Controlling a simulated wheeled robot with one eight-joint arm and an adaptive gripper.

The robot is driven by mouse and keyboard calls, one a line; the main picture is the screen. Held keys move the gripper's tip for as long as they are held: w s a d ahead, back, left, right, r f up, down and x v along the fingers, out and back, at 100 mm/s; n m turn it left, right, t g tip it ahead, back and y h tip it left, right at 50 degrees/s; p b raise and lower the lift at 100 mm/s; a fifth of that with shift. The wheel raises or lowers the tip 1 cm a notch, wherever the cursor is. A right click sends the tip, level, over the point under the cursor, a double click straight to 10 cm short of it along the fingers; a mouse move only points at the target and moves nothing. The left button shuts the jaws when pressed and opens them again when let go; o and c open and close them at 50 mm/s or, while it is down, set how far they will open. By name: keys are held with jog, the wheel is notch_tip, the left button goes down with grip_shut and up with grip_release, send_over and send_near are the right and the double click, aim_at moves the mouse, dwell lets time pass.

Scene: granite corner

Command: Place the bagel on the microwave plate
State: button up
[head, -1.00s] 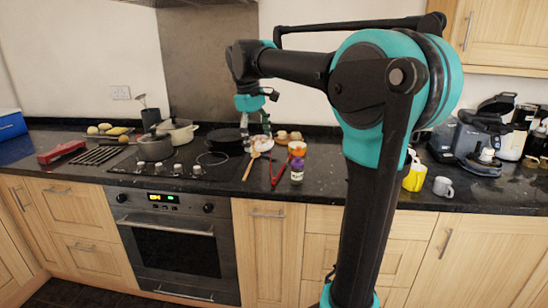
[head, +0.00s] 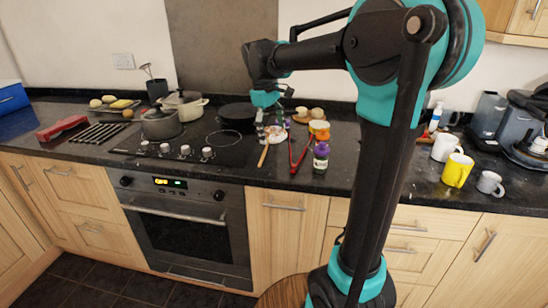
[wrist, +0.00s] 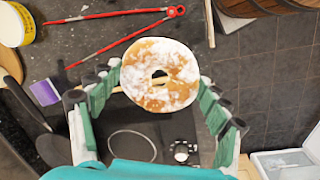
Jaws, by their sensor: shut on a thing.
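The bagel (wrist: 160,74), round with white powdery patches and a centre hole, is in the wrist view between the green fingers of my gripper (wrist: 158,92). The fingers are shut on its two sides. I cannot identify a microwave plate in either view.
Mugs, one yellow (head: 457,169), stand at right. A round wooden top (head: 284,292) is low in front. Tiled floor (head: 75,262) shows at lower left.

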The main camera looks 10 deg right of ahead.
aim_at(274, 166)
notch_tip(274, 166, down, 11)
jog(key=shift+r, duration=0.15)
jog(key=o, duration=0.6)
jog(key=shift+o, duration=0.2)
jog(key=shift+r, duration=0.1)
